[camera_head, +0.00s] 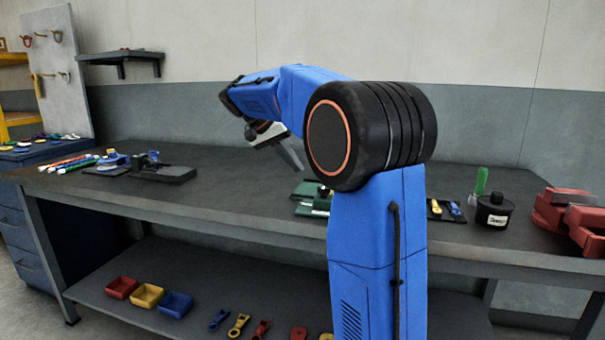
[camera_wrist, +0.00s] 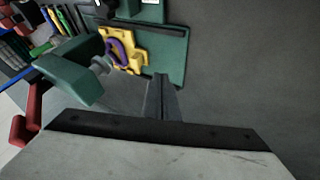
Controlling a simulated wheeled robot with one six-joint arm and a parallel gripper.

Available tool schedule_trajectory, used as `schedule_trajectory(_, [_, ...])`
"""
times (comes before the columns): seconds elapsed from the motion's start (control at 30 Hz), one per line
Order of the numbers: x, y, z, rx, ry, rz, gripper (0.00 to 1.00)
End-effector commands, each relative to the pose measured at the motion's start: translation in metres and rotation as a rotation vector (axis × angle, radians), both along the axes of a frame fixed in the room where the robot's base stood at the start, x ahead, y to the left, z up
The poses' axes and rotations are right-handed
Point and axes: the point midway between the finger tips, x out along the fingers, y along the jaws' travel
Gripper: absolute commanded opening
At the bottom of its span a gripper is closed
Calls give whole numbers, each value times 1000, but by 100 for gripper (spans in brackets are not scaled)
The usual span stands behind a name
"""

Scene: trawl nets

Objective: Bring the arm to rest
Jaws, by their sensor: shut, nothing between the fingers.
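My blue arm reaches over the dark workbench (camera_head: 240,200) from the right, its forearm pointing left and its wrist bent down. My gripper (camera_head: 291,157) hangs above the bench, partly hidden by the arm. In the wrist view, the gripper's fingers (camera_wrist: 162,98) are together with nothing between them. No object is held.
A green board (camera_wrist: 172,52) carries a yellow piece (camera_wrist: 124,50) with a purple ring. A black device (camera_head: 163,172) stands left on the bench; a black jar (camera_head: 494,210) and red vise (camera_head: 570,215) stand right. Coloured bins (camera_head: 147,295) sit on the lower shelf.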

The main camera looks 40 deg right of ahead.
Motion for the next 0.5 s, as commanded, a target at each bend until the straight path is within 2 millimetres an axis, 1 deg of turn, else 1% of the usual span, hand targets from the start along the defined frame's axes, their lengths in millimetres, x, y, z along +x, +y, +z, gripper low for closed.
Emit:
schedule_trajectory(0.03, [2,6,8,0,-3,2,0])
schedule_trajectory(0.1, [4,12,17,0,-3,2,0])
schedule_trajectory(0.23, [6,22,30,0,-2,3,0])
schedule_trajectory(0.33, [7,27,37,0,-2,1,0])
schedule_trajectory(0.5, [7,30,41,0,-2,1,0])
